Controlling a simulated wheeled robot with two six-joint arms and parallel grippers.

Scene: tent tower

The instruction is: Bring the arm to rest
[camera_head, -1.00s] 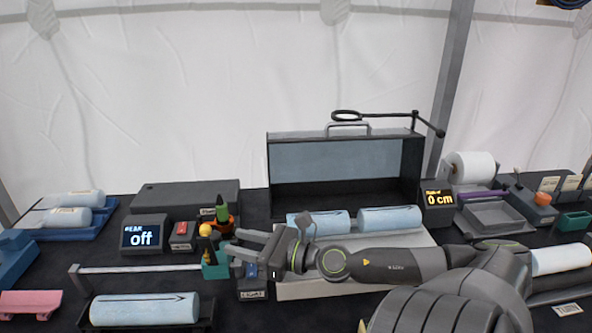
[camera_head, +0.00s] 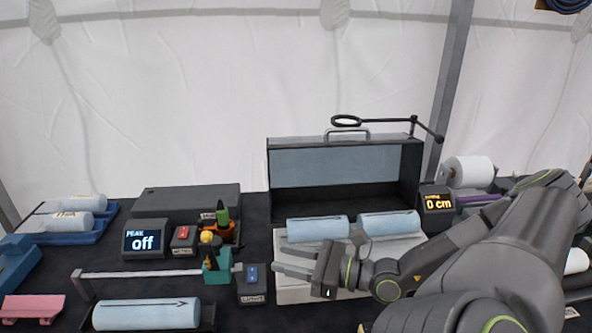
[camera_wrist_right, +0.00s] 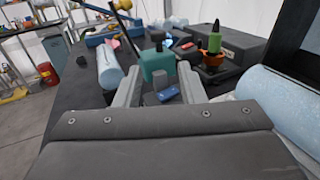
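My right gripper (camera_head: 292,262) is in front of the two light-blue rolls on the white tray in the head view, its fingers pointing left. In the right wrist view its two fingers (camera_wrist_right: 160,88) are spread apart, with nothing held between them. Beyond them are a teal block (camera_wrist_right: 157,64) and a small box with a blue switch (camera_wrist_right: 168,93). My right arm (camera_head: 450,265) comes in from the lower right and hides part of the table there. My left gripper is not in view.
The white tray (camera_head: 292,294) carries two blue rolls (camera_head: 318,228). An open dark case (camera_head: 345,170) stands behind it. A horizontal rod (camera_head: 140,274) and a blue roll (camera_head: 146,314) lie front left.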

